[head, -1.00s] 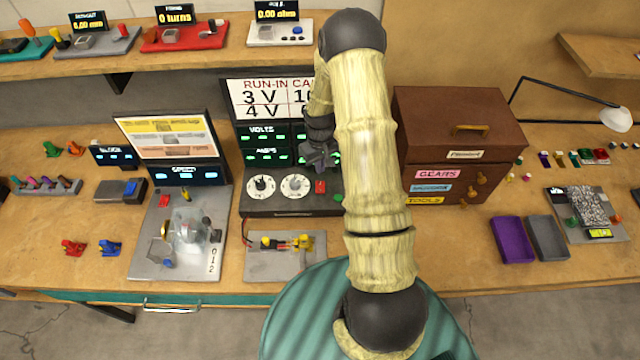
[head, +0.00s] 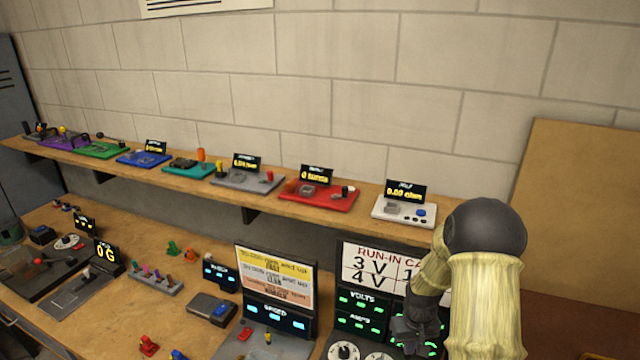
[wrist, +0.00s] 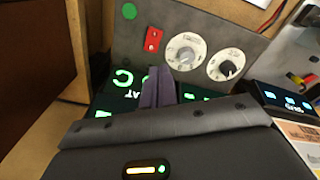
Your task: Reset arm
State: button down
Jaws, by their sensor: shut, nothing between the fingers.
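My gripper (head: 418,325) is at the lower right of the head view, in front of the run-in power panel (head: 360,308) with green VOLTS and AMPS readouts. In the wrist view its dark fingers (wrist: 157,88) are together, with nothing between them. They lie in front of the panel's green readouts, and I cannot tell the gap to the panel. The panel's two white dials (wrist: 186,52) and a red switch (wrist: 152,40) show beyond the fingertips. My arm hides the panel's right part in the head view.
A shelf holds several instruments, including a red one (head: 318,195) and a white one (head: 404,210). The bench below holds a SPEED display (head: 275,316), a peg rack (head: 153,279) and a grey box (head: 212,309).

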jog(key=s+a+r+t+b, duration=0.1)
jog(key=s+a+r, duration=0.3)
jog(key=s+r, duration=0.2)
jog(key=s+a+r+m+t+b, duration=0.1)
jog(key=s+a+r+b, duration=0.1)
jog(key=s+a+r, duration=0.2)
jog(key=s+r, duration=0.3)
jog(key=s, duration=0.3)
jog(key=shift+s+a, duration=0.25)
jog(key=shift+s, duration=0.1)
